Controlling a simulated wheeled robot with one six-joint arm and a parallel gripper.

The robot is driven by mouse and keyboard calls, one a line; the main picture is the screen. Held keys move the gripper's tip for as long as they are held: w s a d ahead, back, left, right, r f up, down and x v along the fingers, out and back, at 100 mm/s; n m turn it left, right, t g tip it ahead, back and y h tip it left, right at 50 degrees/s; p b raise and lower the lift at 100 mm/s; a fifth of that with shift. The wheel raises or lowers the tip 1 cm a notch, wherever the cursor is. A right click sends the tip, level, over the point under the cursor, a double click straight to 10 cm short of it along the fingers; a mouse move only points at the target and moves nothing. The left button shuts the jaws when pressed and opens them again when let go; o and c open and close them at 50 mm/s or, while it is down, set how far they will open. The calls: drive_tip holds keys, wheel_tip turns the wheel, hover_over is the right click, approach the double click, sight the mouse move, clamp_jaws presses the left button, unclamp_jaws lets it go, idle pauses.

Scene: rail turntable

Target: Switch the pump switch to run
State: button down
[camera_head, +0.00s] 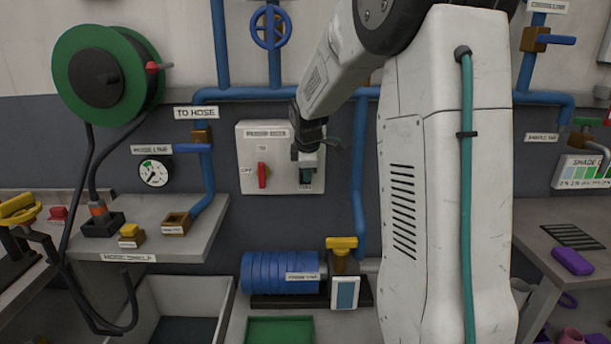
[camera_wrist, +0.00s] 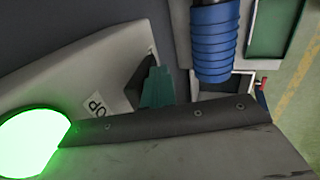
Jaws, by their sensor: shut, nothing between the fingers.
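A pale switch box (camera_head: 268,140) is fixed to the dark wall. Its red handle (camera_head: 263,175) stands upright, with an OFF label to its left and another small label above. My gripper (camera_head: 306,174) is shut and empty at the right part of the box, to the right of the red handle. It hides that part of the box, and I cannot tell whether it touches. In the wrist view a teal piece (camera_wrist: 157,88) shows beside the pale box face (camera_wrist: 75,75). A label there reads "OP", partly cut off. The red handle is not clear in that view.
Blue pipes run above and right of the box. A gauge (camera_head: 155,172) and hose shelf (camera_head: 180,235) are at left. A blue ribbed motor (camera_head: 282,272) and green tray (camera_head: 279,330) are below. A green glowing disc (camera_wrist: 32,142) shows in the wrist view.

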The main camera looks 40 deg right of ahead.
drive_tip(key=shift+r, duration=0.6)
drive_tip(key=shift+w, duration=0.1)
drive_tip(key=shift+a+r, duration=0.1)
drive_tip(key=s+a+f+v, duration=0.1)
drive_tip(key=s+v, duration=0.1)
drive_tip(key=v, duration=0.9)
drive_tip(key=shift+s+a+r, duration=0.15)
drive_tip(key=shift+a+r, duration=0.2)
